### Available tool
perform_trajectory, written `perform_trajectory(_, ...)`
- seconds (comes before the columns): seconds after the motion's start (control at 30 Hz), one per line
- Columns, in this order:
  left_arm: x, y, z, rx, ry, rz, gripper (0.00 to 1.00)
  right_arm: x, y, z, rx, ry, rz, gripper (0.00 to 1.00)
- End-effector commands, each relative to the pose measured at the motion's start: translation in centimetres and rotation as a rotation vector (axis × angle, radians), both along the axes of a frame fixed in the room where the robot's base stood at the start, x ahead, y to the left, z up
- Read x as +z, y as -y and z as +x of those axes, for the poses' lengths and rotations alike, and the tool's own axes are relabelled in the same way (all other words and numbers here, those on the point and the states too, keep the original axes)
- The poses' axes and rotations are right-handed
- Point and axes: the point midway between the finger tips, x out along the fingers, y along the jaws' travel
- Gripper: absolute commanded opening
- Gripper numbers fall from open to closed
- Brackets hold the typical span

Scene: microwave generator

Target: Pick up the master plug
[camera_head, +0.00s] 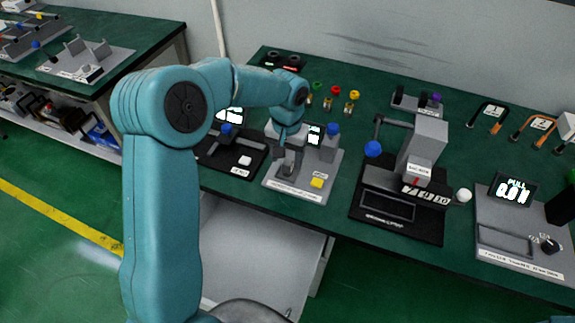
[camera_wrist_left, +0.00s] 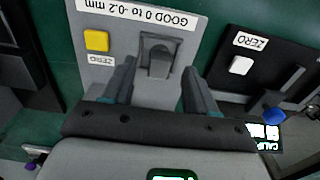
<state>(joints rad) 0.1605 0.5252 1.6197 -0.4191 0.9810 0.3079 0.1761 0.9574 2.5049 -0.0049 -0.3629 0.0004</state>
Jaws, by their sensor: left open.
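My left gripper (camera_head: 287,158) is over the light grey gauge station near the table's front edge. In the left wrist view the left gripper (camera_wrist_left: 158,72) is open, with one finger on each side of a grey block (camera_wrist_left: 158,62) in an upright grey holder. Nothing is clamped. I cannot tell whether this block is the master plug. Small plugs with green (camera_head: 317,86), red (camera_head: 335,90) and yellow (camera_head: 352,98) tops stand at the back of the table. None carries a readable master label. My right gripper is not in view.
The grey gauge station has a yellow button (camera_head: 317,183). A black station (camera_head: 236,158) with a white button stands left of it, and a larger dark machine (camera_head: 405,180) to its right. A display station (camera_head: 512,195) is farther right.

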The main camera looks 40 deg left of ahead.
Motion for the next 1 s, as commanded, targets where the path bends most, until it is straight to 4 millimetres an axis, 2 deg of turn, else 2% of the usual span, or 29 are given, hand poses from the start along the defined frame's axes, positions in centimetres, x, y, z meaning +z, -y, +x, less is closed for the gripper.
perform_trajectory(0.1,-1.8,0.0,0.0,0.001,-0.003,0.0,0.57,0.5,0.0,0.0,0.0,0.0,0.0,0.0)
perform_trajectory(0.2,-2.7,0.0,0.1,0.001,-0.001,0.0,0.57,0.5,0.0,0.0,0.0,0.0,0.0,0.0)
perform_trajectory(0.43,-2.9,0.0,0.1,0.001,0.0,0.0,0.57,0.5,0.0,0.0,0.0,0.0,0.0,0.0)
perform_trajectory(0.47,-2.9,0.0,0.1,0.0,0.0,0.0,0.51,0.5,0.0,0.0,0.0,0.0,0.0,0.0)
perform_trajectory(0.6,-2.9,0.0,0.1,0.0,0.0,0.0,0.05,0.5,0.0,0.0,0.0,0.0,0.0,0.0)
perform_trajectory(0.63,-2.9,0.0,0.1,0.0,0.0,0.0,0.0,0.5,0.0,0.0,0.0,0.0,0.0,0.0)
perform_trajectory(1.0,-2.3,0.0,0.2,0.0,0.003,0.001,0.0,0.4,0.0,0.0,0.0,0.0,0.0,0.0)
